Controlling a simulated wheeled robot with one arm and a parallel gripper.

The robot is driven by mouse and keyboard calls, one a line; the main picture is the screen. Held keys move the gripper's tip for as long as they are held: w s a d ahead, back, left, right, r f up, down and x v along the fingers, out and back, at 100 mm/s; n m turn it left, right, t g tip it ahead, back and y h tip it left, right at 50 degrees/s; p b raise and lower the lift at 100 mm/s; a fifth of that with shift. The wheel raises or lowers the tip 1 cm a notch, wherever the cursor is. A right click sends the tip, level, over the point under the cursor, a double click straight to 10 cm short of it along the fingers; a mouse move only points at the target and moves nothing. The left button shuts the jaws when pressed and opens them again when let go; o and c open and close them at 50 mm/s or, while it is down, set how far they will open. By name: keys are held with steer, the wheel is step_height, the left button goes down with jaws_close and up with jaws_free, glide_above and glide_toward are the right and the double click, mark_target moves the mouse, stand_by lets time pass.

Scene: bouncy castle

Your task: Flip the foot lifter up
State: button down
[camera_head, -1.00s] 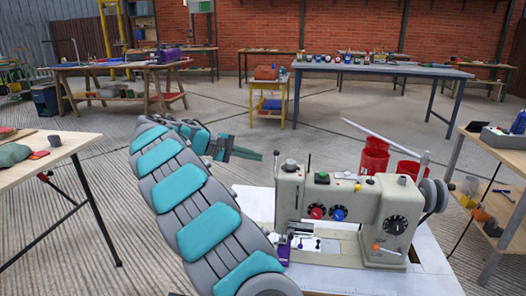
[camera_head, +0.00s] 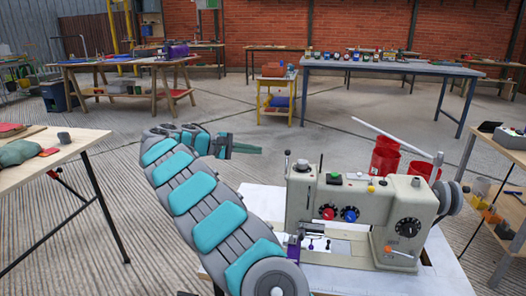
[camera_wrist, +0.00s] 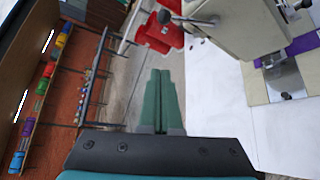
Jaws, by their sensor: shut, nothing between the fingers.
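A cream sewing machine (camera_head: 345,215) stands on a white table top at the right front, with red and blue dials on its front. A purple part (camera_head: 293,247) is at its needle end; it also shows in the wrist view (camera_wrist: 302,43). A ball-ended rod (camera_wrist: 165,17) sticks out from the machine there; I cannot tell whether it is the foot lifter. My gripper (camera_head: 260,150) is behind and left of the machine, apart from it. Its green fingers (camera_wrist: 160,75) are together and empty in the wrist view.
Red buckets (camera_head: 385,157) stand on the floor behind the machine. A wooden table (camera_head: 55,160) is at the left and a shelf unit (camera_head: 500,200) at the right. A long blue-grey table (camera_head: 390,67) stands farther back, with open floor before it.

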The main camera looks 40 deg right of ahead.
steer(key=s+d, duration=0.5)
steer(key=d, duration=0.1)
steer(key=shift+s+f+p, duration=0.35)
steer(key=shift+p, duration=0.05)
steer(key=shift+f+b, duration=0.1)
steer(key=shift+b, duration=0.35)
